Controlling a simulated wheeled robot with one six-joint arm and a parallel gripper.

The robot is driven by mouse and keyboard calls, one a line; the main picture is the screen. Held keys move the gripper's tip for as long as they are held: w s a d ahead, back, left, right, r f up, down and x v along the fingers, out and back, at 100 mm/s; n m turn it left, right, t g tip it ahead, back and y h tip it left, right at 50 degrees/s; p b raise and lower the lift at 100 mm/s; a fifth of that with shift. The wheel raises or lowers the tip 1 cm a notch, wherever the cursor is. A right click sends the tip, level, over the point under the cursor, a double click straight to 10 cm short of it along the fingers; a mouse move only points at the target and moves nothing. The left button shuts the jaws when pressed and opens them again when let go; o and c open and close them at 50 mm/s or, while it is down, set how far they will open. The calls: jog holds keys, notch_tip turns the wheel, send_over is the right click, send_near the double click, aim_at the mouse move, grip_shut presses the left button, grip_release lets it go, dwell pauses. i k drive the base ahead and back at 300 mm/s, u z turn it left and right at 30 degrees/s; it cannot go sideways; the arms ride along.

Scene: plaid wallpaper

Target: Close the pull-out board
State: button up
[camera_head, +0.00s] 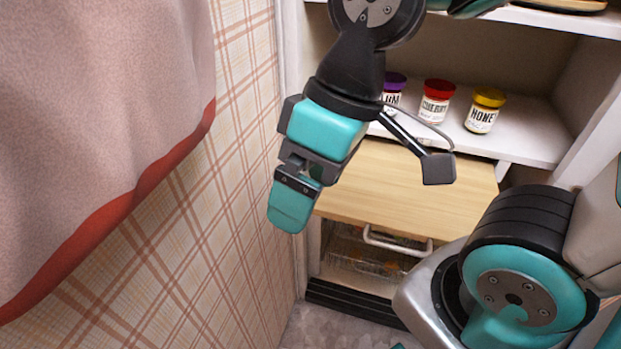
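The pull-out board (415,190) is a light wooden panel that sticks out of the cabinet below the jar shelf. My gripper (290,205) points down near the board's left front corner, between the board and the plaid wall. It overlaps the board's left edge in this view, and I cannot tell whether it touches it. One teal finger faces the camera and hides the other side, so I cannot tell how far the fingers are apart. I see nothing held in it.
A pale curved handle (397,243) shows just below the board's front edge, before a wire basket (365,255). Several jars, including a honey jar (486,110), stand on the shelf above. A curtain (100,120) hangs at left. My own arm link fills the lower right.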

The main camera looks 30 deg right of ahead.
aim_at(405, 184)
jog(key=z, duration=0.7)
jog(key=k, duration=0.3)
jog(key=z, duration=0.25)
